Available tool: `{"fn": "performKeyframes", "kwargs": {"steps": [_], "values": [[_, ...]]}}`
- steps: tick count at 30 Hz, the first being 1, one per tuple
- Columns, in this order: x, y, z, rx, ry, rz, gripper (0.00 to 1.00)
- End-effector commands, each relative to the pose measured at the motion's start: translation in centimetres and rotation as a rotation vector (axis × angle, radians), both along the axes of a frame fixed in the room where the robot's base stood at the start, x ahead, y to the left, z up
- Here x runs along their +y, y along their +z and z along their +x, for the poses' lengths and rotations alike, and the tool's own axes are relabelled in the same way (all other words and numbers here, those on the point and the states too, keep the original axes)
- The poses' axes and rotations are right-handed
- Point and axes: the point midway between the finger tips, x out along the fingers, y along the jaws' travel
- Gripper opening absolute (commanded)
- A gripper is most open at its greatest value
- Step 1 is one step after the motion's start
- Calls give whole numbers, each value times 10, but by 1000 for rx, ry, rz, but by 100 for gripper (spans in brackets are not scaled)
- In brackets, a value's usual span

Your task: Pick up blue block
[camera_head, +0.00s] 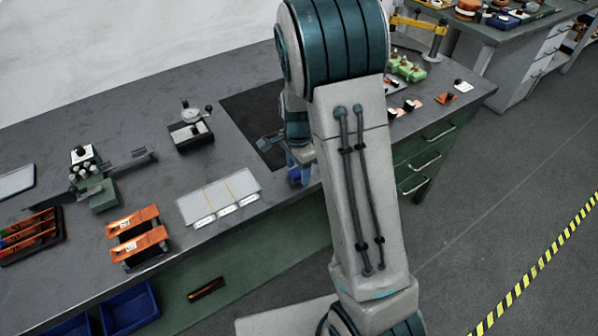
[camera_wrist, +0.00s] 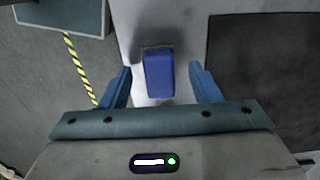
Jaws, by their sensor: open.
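A blue block (camera_wrist: 159,75) lies on the grey workbench in the wrist view, close to the bench's edge. My gripper (camera_wrist: 160,80) is open, with its two blue fingers on either side of the block and a gap showing on both sides. Whether the fingers are down at the block's height I cannot tell. In the head view my gripper (camera_head: 298,172) is partly hidden behind my own arm, near the bench's front edge. A small blue patch shows there, and I cannot tell block from fingers.
A dark mat (camera_head: 240,112) lies beside the gripper on the workbench (camera_head: 160,85). A white labelled tray (camera_head: 219,197), orange-topped fixtures (camera_head: 138,237) and a small dial gauge stand (camera_head: 191,131) are to the left. Green parts (camera_head: 408,70) stand right of my arm.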

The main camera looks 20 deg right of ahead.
Motion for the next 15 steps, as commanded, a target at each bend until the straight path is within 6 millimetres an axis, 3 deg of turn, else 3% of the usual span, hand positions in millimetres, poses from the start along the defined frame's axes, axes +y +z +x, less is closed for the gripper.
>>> {"fn": "performKeyframes", "kwargs": {"steps": [3, 10, 15], "values": [[0, -9, 0, 1, -2, 1, 56], [0, -10, 0, 0, -1, 0, 56], [0, -10, 0, 0, -1, 0, 9]]}}
